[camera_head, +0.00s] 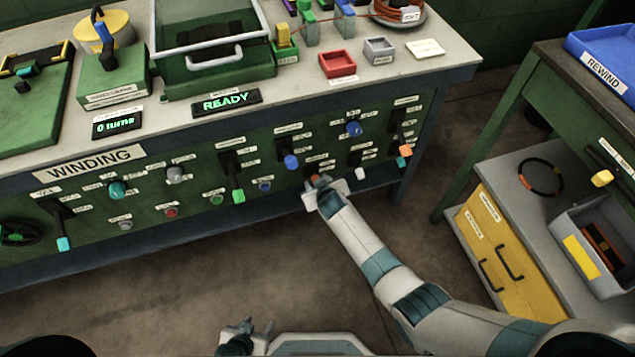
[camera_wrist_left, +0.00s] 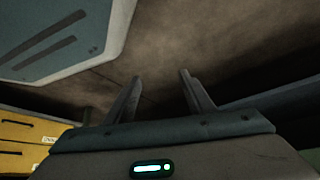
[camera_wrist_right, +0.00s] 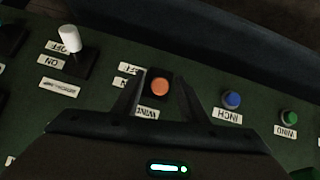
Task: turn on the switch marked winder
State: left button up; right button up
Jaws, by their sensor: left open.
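An orange-tipped switch (camera_wrist_right: 160,87) stands on the green panel between the fingers of my right gripper (camera_wrist_right: 159,82). The label below it, upside down in the right wrist view, begins "WIND"; its rest is hidden by a finger. My right gripper (camera_head: 319,189) is open around the switch, with dark gaps on both sides of the orange tip. In the head view the switch's orange tip (camera_head: 315,178) barely shows past the gripper. My left gripper (camera_head: 258,325) is open and empty, low over the floor in front of my body; its fingers also show apart in the left wrist view (camera_wrist_left: 160,77).
A white-tipped lever (camera_wrist_right: 71,40) with OFF and ON labels is beside the switch. A blue INCH button (camera_wrist_right: 231,99) and a green WIND button (camera_wrist_right: 288,117) are on its other side. The WINDING bench (camera_head: 440,62) carries several other controls; a REWIND bench (camera_head: 560,65) stands right.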

jog(key=shift+s+r, duration=0.1)
jog(key=shift+s, duration=0.05)
pick_arm(q)
jog(key=shift+t+h, duration=0.4)
jog(key=shift+t, duration=0.5)
jog(key=w+d+r+p, duration=0.2)
jog(key=shift+w+d+r, duration=0.1)
jog(key=shift+d+r, duration=0.25)
jog(key=shift+d, duration=0.05)
pick_arm(e)
jog(key=v, duration=1.7)
pick_arm(q)
jog(key=shift+s+a+f, duration=0.3)
jog(key=shift+s+a, duration=0.4)
jog(key=shift+s, duration=0.15)
jog(key=shift+w, duration=0.1)
